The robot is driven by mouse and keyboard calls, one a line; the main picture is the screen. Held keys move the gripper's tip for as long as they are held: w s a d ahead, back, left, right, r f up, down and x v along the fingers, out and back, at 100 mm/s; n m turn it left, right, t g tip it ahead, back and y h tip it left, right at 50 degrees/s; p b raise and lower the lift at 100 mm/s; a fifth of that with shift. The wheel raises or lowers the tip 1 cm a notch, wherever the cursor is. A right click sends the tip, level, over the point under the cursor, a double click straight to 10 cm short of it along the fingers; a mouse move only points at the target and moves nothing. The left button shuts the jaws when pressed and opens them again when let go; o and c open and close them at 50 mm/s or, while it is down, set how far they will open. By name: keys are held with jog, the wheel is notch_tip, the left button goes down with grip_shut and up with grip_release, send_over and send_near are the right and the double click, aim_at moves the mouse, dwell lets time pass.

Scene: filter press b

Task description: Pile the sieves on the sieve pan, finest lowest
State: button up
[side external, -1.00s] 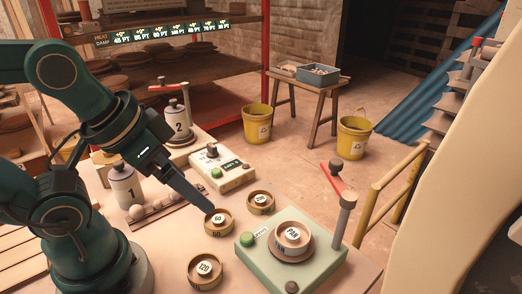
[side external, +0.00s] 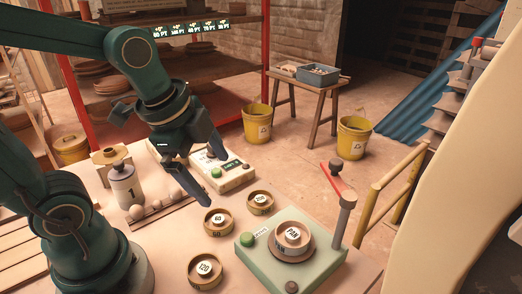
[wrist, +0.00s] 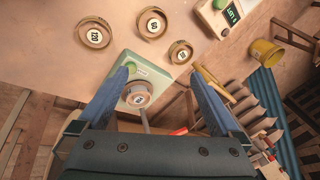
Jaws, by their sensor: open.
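The sieve pan (side external: 292,237), marked PAN, sits on the pale green machine (side external: 262,270); it also shows in the wrist view (wrist: 138,95). Three round brass-coloured sieves lie apart on the table: sieve 60 (side external: 217,222), sieve 120 (side external: 205,271), and a smaller-looking one (side external: 260,203) whose number I cannot read surely. All three show in the wrist view, sieve 120 (wrist: 94,34) at left, sieve 60 (wrist: 152,23) and the third (wrist: 180,52). My gripper (side external: 210,175) is open and empty, above the table behind sieve 60. No sieve is on the pan.
A white device (side external: 228,178) with a green display stands behind the sieves. A canister marked 1 (side external: 124,186) and a row of small balls (side external: 158,203) are at left. A post with a red lever (side external: 345,215) rises at the machine's right. Yellow buckets (side external: 257,124) stand beyond the table.

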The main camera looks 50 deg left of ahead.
aim_at(218, 218)
jog(key=f+m+g, duration=0.1)
jog(key=w+a+f+m, duration=0.1)
jog(key=f, duration=0.1)
jog(key=w+a+f+m+g, duration=0.1)
jog(key=f+m, duration=0.1)
jog(key=shift+w+a+f+g, duration=0.1)
jog(key=shift+w+f+g, duration=0.05)
jog(key=shift+w+g, duration=0.15)
jog(key=f, duration=0.1)
jog(key=f+g, duration=0.1)
jog(key=a+f, duration=0.1)
jog(key=shift+s+f, duration=0.15)
jog(key=shift+s, duration=0.1)
jog(key=shift+s+f+g, duration=0.15)
jog(key=shift+f+g, duration=0.15)
jog(key=shift+f, duration=2.4)
jog(key=c, duration=1.4)
jog(key=shift+r, duration=0.1)
